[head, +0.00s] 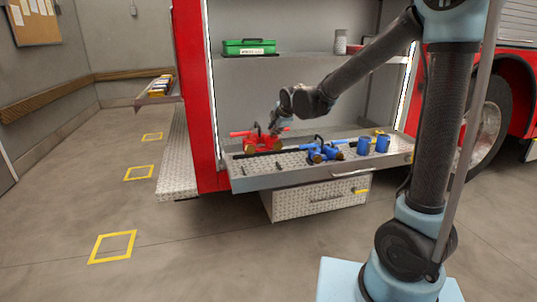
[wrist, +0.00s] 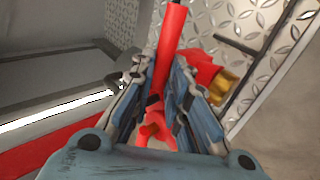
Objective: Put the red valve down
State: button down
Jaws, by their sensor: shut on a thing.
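The red valve (head: 262,143) is at the left end of the pulled-out metal tray (head: 275,180) of the red truck. It has brass-coloured ends. My gripper (head: 274,128) reaches down onto it from the right. In the wrist view my gripper (wrist: 160,95) is shut on a red bar of the red valve (wrist: 170,35), with a brass end (wrist: 224,84) to the right. The valve is at the tray's surface or just above it; I cannot tell whether it touches. The fingers hide part of the valve.
A blue valve (head: 322,152) and two blue cylinders (head: 364,146) (head: 383,143) stand on the tray to the right. A green case (head: 249,47) is on the shelf above. A small tray with yellow items (head: 160,88) juts out at left. Yellow squares (head: 112,247) mark the open floor.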

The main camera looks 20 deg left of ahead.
aim_at(279, 143)
jog(key=shift+f, duration=4.7)
jog(key=c, duration=1.6)
grip_release()
jog(key=shift+o, duration=0.2)
jog(key=shift+d, duration=0.1)
jog(key=shift+v, duration=6)
jog(key=shift+s, duration=0.1)
